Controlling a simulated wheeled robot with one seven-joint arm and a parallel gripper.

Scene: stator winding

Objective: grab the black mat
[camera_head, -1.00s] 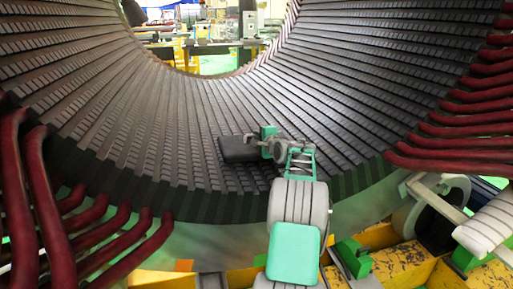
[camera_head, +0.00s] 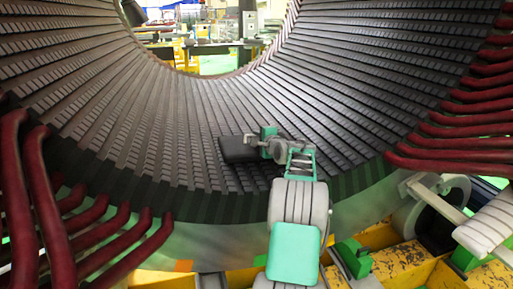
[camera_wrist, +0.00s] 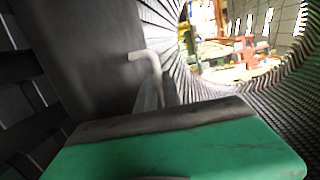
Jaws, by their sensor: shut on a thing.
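The black mat (camera_head: 236,149) is a dark rounded pad at the end of my arm, against the ribbed lower inner wall of the stator (camera_head: 130,110). My gripper (camera_head: 256,147) is shut on the mat's right edge in the head view. In the wrist view the mat (camera_wrist: 95,60) is a large dark sheet at upper left, beyond the green gripper body. The fingertips' exact contact is hard to make out there. Whether the mat touches the ribs beneath it cannot be told.
Dark red winding bars (camera_head: 45,200) stick out at the left, and more bars (camera_head: 460,145) at the right. A yellow platform (camera_head: 405,262) lies below my arm. The stator's open bore (camera_head: 215,63) shows a workshop behind it.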

